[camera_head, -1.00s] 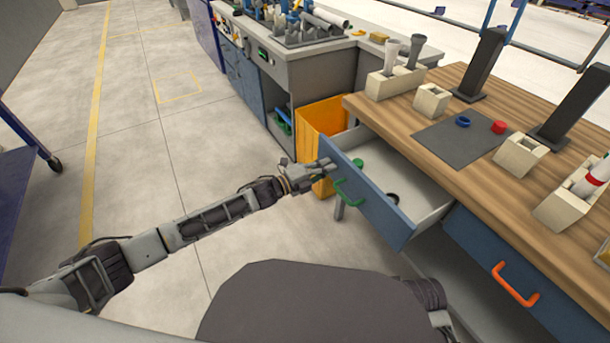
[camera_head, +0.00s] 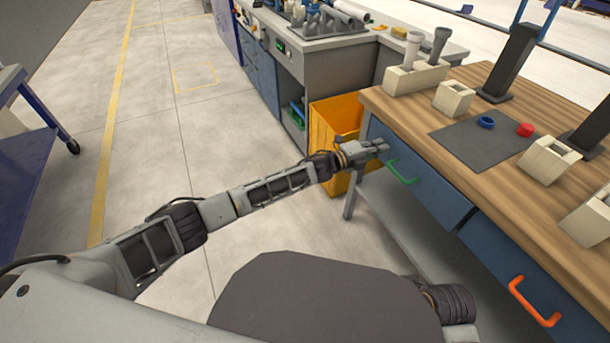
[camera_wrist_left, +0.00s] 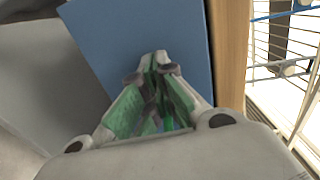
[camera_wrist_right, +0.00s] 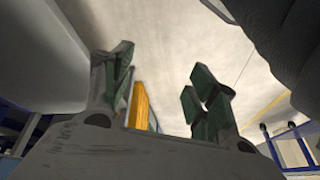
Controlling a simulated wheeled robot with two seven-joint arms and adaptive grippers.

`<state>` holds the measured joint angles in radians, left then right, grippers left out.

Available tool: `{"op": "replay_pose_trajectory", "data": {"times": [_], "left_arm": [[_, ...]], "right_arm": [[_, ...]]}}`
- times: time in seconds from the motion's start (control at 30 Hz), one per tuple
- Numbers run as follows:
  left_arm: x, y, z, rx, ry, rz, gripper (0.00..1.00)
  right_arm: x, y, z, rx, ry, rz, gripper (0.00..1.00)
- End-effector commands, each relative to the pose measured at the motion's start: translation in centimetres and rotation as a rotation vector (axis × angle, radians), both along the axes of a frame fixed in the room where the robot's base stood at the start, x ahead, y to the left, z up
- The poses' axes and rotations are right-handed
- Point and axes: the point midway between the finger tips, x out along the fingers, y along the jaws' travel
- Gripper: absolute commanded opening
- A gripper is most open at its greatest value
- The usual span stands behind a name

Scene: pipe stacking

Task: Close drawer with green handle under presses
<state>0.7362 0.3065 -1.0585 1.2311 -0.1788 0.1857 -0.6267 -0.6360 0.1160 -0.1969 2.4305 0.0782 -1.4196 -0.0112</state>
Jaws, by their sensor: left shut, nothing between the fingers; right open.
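The drawer with the green handle (camera_head: 403,172) is in the wooden-topped table in the head view. Its blue front (camera_head: 430,190) sits in line with the table's side, and no drawer interior shows. My left gripper (camera_head: 383,146) is shut and empty, with its fingertips at the drawer front beside the handle. In the left wrist view the shut fingers (camera_wrist_left: 158,65) point at the blue front (camera_wrist_left: 110,30); whether they touch it I cannot tell. My right gripper (camera_wrist_right: 160,85) is open and empty in the right wrist view, facing the floor.
A second blue drawer with an orange handle (camera_head: 535,302) is to the right. Two dark presses (camera_head: 510,62) and several beige holders (camera_head: 453,97) stand on the tabletop. A yellow bin (camera_head: 335,125) is behind my left gripper. Open floor (camera_head: 160,120) lies to the left.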

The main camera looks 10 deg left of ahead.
Motion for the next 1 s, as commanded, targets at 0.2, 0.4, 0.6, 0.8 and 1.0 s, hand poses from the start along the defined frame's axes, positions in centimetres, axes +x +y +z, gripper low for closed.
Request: {"op": "replay_pose_trajectory", "data": {"times": [0.2, 0.4, 0.6, 0.8, 1.0], "left_arm": [[0.9, -1.2, 0.0, -0.001, -0.001, 0.000, 0.00], [1.1, -1.4, 0.1, -0.001, -0.001, 0.001, 0.00], [1.2, -1.5, 0.3, -0.002, -0.002, 0.001, 0.00], [1.2, -1.5, 0.4, -0.003, -0.002, 0.001, 0.00], [1.1, -1.0, 0.4, -0.004, -0.003, 0.000, 0.00]], "right_arm": [[-0.4, 0.2, -2.8, 0.007, 0.009, 0.002, 0.59], [-0.2, 0.2, -2.8, 0.011, 0.002, 0.002, 0.59], [0.0, 0.3, -2.5, 0.015, -0.005, -0.001, 0.59], [0.1, 0.5, -2.4, 0.022, -0.005, -0.007, 0.59], [0.0, 0.4, -2.0, 0.017, 0.001, -0.008, 0.59]]}}
